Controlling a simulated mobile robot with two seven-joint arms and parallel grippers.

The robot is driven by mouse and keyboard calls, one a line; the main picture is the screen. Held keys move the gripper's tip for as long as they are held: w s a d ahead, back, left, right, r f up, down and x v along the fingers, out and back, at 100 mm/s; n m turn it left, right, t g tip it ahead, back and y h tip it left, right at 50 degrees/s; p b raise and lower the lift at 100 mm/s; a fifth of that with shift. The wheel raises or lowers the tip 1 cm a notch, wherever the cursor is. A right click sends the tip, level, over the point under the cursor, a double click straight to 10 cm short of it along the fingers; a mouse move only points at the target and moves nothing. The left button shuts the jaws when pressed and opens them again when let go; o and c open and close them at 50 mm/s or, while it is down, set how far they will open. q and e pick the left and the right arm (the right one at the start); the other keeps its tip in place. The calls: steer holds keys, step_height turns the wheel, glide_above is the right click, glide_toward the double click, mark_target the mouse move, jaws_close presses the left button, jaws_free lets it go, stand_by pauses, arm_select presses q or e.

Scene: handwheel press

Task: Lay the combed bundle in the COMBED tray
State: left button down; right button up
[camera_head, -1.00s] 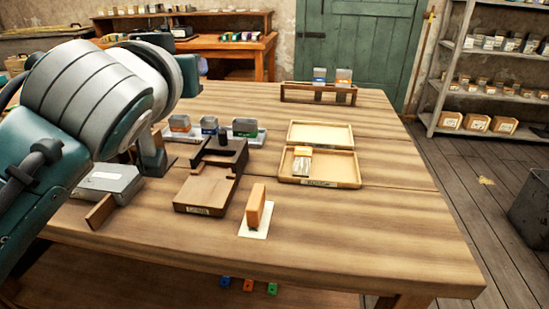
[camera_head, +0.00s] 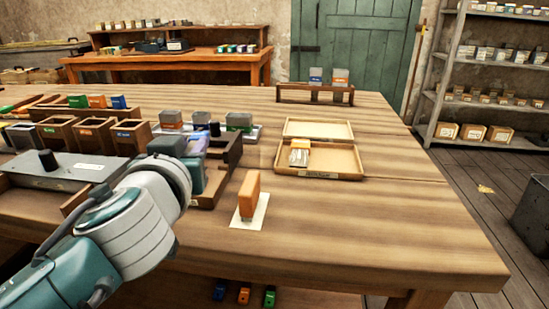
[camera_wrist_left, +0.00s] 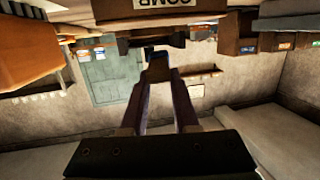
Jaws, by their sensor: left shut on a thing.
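An open wooden tray (camera_head: 345,177) with a raised lid (camera_head: 318,129) lies right of centre on the bench; its front label is too small to read. My right gripper is not in view.
An orange block (camera_head: 249,194) stands upright on a white card (camera_head: 250,222) in front of the tray. Bins (camera_head: 92,135) and a grey-topped box (camera_head: 70,170) fill the left. A rack (camera_head: 316,96) stands behind. The right bench is clear.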

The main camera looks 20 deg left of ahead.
arm_select(q)
step_height(320, 180, down, 4)
steer(key=shift+f+b, duration=0.2)
steer(key=shift+b, duration=1.05)
steer(key=c, duration=1.1)
jaws_free()
steer(key=o, duration=0.3)
steer(key=shift+o, duration=0.6)
steer(key=shift+r, duration=0.15)
